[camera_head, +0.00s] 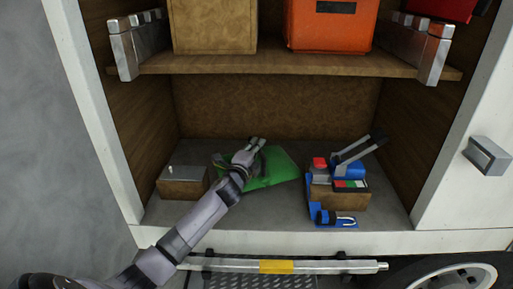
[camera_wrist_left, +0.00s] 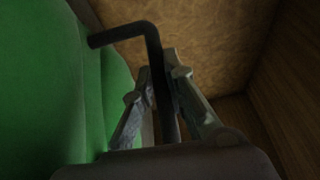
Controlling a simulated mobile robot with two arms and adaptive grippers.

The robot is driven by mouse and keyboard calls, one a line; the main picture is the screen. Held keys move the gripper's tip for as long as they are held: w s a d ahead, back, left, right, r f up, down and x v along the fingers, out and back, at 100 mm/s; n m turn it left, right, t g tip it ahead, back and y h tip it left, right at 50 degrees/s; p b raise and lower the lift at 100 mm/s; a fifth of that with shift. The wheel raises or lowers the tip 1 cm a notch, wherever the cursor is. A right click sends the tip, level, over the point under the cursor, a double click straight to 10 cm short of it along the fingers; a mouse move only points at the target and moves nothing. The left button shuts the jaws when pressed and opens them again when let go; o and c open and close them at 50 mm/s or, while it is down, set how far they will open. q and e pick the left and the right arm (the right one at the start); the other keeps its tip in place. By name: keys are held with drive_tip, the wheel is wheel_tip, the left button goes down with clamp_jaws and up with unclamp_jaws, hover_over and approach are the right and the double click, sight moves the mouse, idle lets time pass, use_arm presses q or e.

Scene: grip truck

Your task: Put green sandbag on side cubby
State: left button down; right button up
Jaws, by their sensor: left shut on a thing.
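The green sandbag (camera_head: 274,168) lies on the floor of the lower compartment, near its middle. In the left wrist view the sandbag (camera_wrist_left: 45,80) fills the left side, and its dark handle (camera_wrist_left: 130,33) bends across to the fingers. My left gripper (camera_head: 256,146) reaches in from the front left, over the left part of the sandbag. In the left wrist view the left gripper (camera_wrist_left: 164,80) is shut on the dark handle. The sandbag's left part is partly hidden by my arm. My right gripper does not show.
A wooden box (camera_head: 183,188) sits left of the sandbag. A blue holder with tools (camera_head: 340,190) stands to its right. The shelf (camera_head: 280,65) above bears a brown box (camera_head: 213,25) and an orange box (camera_head: 335,28). A yellow-marked step bar (camera_head: 277,267) runs below the compartment.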

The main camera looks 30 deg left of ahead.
use_arm(q)
drive_tip(key=shift+r+b, duration=0.1)
drive_tip(key=shift+b, duration=0.2)
drive_tip(key=c, duration=1.6)
unclamp_jaws()
drive_tip(key=shift+s, duration=0.1)
drive_tip(key=shift+o, duration=0.3)
drive_tip(key=shift+s+d+f, duration=0.1)
drive_tip(key=shift+f, duration=0.65)
drive_tip(key=shift+r+v, duration=0.2)
drive_tip(key=shift+v, duration=1.05)
drive_tip(key=shift+r+v, duration=0.15)
drive_tip(key=shift+v, duration=1.05)
drive_tip(key=shift+r+v, duration=0.2)
drive_tip(key=shift+v, duration=1.05)
